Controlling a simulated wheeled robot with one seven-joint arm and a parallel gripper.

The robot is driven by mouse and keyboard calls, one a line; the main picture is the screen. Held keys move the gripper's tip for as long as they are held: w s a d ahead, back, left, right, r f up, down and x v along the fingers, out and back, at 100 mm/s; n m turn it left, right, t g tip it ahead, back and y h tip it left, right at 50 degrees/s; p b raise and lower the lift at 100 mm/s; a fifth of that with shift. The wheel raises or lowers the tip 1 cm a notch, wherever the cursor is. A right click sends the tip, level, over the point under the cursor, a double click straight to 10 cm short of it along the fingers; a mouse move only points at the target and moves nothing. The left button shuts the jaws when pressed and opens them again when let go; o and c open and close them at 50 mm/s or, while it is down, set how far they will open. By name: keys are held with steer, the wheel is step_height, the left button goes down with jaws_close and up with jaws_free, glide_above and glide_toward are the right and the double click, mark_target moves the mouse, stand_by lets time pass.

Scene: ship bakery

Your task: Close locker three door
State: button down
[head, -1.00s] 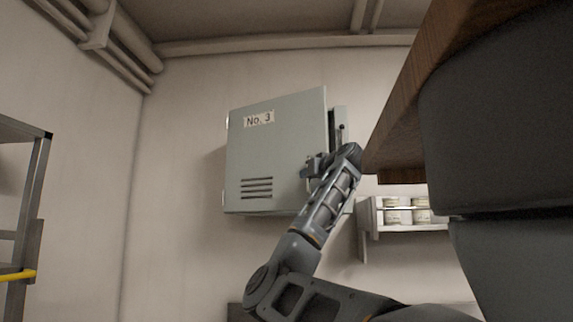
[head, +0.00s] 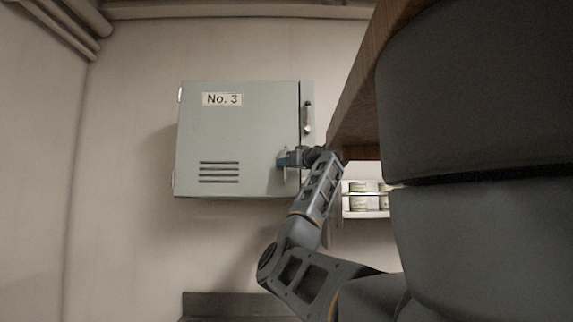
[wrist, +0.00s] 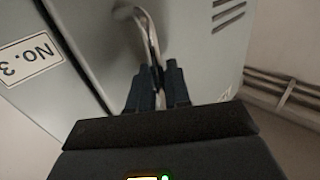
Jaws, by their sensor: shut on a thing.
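The locker three door (head: 240,140) is a grey-green metal panel on the wall with a "No. 3" label (head: 222,99), vent slots and hinges on its left edge. It stands nearly level with the locker frame (head: 308,100); I cannot tell whether it is fully flush. My gripper (head: 286,161) is at the door's lower right, shut on the metal door handle (wrist: 148,30). In the wrist view my gripper's dark fingers (wrist: 157,88) close around this loop. A "No. 3" label shows upside down across a seam from the handle.
A wooden-edged worktop (head: 350,95) juts in at the right, close to my arm. A small shelf with tins (head: 365,208) hangs below it. Pipes (head: 75,20) run along the upper left. The wall left of the locker is clear.

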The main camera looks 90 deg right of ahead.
steer(key=shift+d+f, duration=0.1)
steer(key=shift+d, duration=0.05)
steer(key=c, duration=1.3)
jaws_free()
steer(key=shift+s+d, duration=0.1)
steer(key=shift+c, duration=0.2)
steer(key=shift+f, duration=0.1)
steer(key=b+v, duration=0.2)
steer(key=v, duration=0.5)
steer(key=shift+s+a, duration=0.2)
steer(key=shift+a, duration=0.2)
steer(key=shift+s, duration=0.1)
